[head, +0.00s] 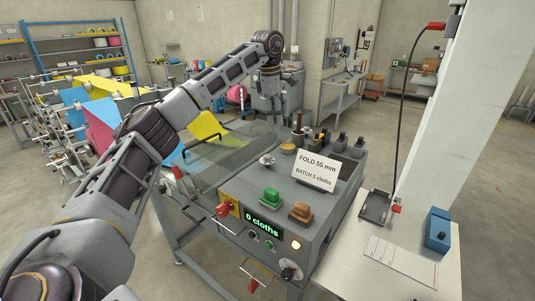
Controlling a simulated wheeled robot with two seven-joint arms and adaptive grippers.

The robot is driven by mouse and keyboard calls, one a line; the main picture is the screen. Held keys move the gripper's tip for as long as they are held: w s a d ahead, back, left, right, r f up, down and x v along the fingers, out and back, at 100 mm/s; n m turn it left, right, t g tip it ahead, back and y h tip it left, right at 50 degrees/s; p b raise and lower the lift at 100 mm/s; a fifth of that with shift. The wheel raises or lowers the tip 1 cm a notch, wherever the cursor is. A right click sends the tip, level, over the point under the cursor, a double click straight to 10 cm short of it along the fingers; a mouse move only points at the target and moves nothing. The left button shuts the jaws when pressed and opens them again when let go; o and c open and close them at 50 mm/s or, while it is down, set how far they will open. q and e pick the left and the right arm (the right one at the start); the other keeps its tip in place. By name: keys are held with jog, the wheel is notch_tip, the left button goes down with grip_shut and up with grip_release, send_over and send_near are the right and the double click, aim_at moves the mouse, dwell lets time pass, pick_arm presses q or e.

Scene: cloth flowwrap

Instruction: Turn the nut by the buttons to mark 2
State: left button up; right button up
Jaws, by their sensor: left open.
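The grey machine (335,208) carries a green button (271,195) and an orange button (300,211) on its top. A small silver round part (267,160) stands on the top behind the green button; it may be the nut. Another round silver knob (290,271) sits low on the front face. No numbered marks are readable at this size. My left arm reaches over the machine's left side, and its open gripper (276,108) hangs down beyond the machine's back, small and dark, well away from both round parts. My right gripper does not show.
A card (315,171) reading "FOLD 55 mm, BATCH 5 cloths" stands on the machine. The display (263,222) reads "0 cloths". A clear cover (220,150) lies to the left. A side table (420,262) holds a blue box (438,230).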

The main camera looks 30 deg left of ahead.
aim_at(267, 156)
pick_arm(q)
jog(key=s+m, duration=0.1)
jog(key=s+a+m+g, duration=0.1)
jog(key=s, duration=0.1)
jog(key=shift+s+a+f+g+y, duration=0.15)
jog(key=shift+s+a+g+y, duration=0.05)
jog(key=shift+g+y, duration=0.1)
jog(key=shift+f, duration=0.15)
jog(key=shift+f+p, duration=0.5)
jog(key=shift+f, duration=6.25)
jog(key=shift+c, duration=0.5)
grip_shut()
